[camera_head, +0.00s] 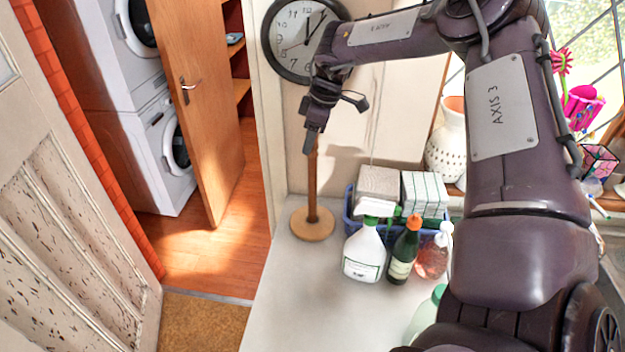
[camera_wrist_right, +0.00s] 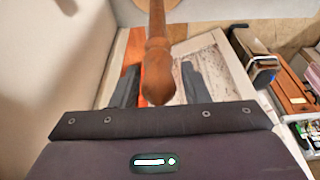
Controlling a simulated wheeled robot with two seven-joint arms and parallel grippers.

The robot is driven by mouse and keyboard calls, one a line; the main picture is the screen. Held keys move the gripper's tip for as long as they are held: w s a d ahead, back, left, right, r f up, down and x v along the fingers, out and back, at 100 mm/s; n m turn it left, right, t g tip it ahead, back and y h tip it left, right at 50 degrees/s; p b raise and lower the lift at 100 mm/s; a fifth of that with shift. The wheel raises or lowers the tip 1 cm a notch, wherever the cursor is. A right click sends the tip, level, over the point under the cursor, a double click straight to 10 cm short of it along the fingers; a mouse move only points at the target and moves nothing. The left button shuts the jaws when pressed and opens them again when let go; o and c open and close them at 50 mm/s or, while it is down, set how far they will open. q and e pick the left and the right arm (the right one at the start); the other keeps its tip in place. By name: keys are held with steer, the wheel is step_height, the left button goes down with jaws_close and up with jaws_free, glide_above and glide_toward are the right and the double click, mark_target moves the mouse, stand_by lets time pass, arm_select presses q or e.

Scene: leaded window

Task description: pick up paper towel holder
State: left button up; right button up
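The paper towel holder (camera_head: 312,187) is a bare wooden pole on a round wooden base, upright on the white counter left of a blue basket. My right gripper (camera_head: 312,143) is at the top of the pole and hides its upper end in the head view. In the right wrist view, the pole's rounded wooden end (camera_wrist_right: 157,75) shows between the two dark fingers of the right gripper (camera_wrist_right: 158,87). The fingers are apart, with small gaps beside the wood, so the gripper looks open. My left gripper is in neither view.
A blue basket (camera_head: 349,219) with boxes stands right of the holder. A white spray bottle (camera_head: 364,256), a dark bottle (camera_head: 403,256) and a pinkish bottle (camera_head: 432,262) stand before it. A wall clock (camera_head: 300,38) hangs behind my gripper. The counter's front left is clear.

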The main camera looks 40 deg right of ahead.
jaws_close()
steer(key=shift+w+r, duration=0.1)
steer(key=shift+w, duration=0.05)
